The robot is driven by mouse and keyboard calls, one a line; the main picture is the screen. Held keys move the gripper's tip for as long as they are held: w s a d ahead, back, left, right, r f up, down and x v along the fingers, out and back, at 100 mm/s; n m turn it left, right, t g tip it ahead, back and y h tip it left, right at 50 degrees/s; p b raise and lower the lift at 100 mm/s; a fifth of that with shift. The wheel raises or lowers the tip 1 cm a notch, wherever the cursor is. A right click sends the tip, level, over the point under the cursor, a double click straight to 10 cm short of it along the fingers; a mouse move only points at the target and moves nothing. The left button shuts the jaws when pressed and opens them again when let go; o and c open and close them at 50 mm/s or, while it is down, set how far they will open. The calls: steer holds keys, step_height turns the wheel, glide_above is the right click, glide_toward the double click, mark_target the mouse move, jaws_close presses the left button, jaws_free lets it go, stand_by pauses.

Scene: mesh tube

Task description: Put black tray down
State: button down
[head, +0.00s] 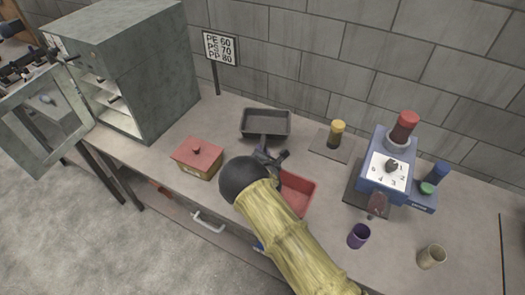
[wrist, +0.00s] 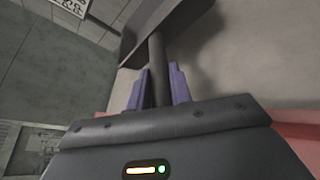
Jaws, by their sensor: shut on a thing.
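The black tray (head: 265,123) is a shallow dark rectangular pan at the back of the bench, near the wall. My gripper (head: 268,156) is shut on its handle, on the near side of the tray. In the wrist view the handle runs between my two purple fingers (wrist: 158,78), and the dark side of the tray (wrist: 165,22) shows beyond them. A shadow lies on the bench beside the tray. I cannot tell whether its underside touches the bench or hangs slightly above it.
A red-lidded box (head: 197,158) stands to the left, and a red bin (head: 298,192) lies close under my arm. A grey oven-like cabinet (head: 135,60) with its door open is at far left. A blue machine (head: 388,170) and cups are right. A sign (head: 219,47) stands behind.

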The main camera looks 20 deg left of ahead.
steer(key=shift+s+a+f+b, duration=0.1)
steer(key=shift+f+b, duration=0.55)
steer(key=shift+b, duration=0.15)
steer(key=c, duration=1.3)
jaws_free()
steer(key=shift+o, duration=0.2)
steer(key=shift+r, duration=0.1)
steer(key=shift+r+p, duration=0.8)
steer(key=shift+p, duration=0.25)
steer(key=b+v, duration=0.4)
steer(key=v, duration=0.8)
steer(key=shift+f, duration=0.25)
